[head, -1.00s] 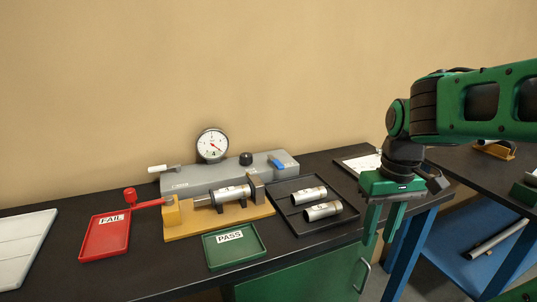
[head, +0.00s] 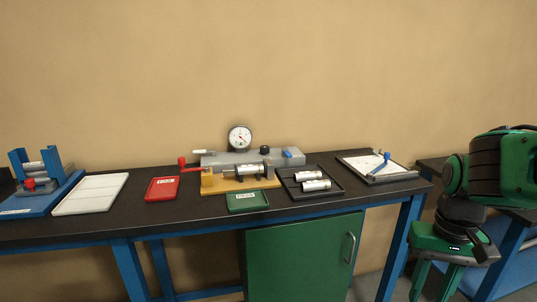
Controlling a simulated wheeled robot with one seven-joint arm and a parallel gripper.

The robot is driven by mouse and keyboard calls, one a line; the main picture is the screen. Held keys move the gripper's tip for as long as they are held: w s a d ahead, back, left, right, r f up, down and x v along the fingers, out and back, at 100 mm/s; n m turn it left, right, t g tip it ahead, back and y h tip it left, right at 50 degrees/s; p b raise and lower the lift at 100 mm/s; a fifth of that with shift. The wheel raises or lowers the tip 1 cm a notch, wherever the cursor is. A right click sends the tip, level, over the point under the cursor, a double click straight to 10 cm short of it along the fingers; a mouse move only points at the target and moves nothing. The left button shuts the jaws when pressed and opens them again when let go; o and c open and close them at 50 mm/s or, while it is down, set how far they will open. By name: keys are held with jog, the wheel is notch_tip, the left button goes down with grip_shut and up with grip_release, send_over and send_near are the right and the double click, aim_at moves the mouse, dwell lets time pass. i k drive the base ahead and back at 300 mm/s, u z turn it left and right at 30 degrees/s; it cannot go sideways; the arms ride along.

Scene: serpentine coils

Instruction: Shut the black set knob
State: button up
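The black set knob (head: 265,149) stands on top of the grey test block (head: 225,160), between the round dial gauge (head: 240,137) and a blue lever (head: 288,154). Whether the knob is open or shut is too small to tell. My gripper (head: 436,282) hangs at the lower right, in front of the bench's right end and far from the knob. Its two green fingers point down and stand apart, with nothing seen between them. The fingertips are near the bottom edge of the picture.
A metal cylinder lies in the yellow fixture (head: 262,184) before the block. Around it are a red tray (head: 162,189), green PASS tray (head: 247,201) and black tray (head: 334,189) with two cylinders.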

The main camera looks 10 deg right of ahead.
aim_at(264, 149)
jog(key=z, duration=0.05)
jog(key=k, duration=0.3)
jog(key=u, duration=0.7)
jog(key=i, duration=1.4)
jog(key=z, duration=0.6)
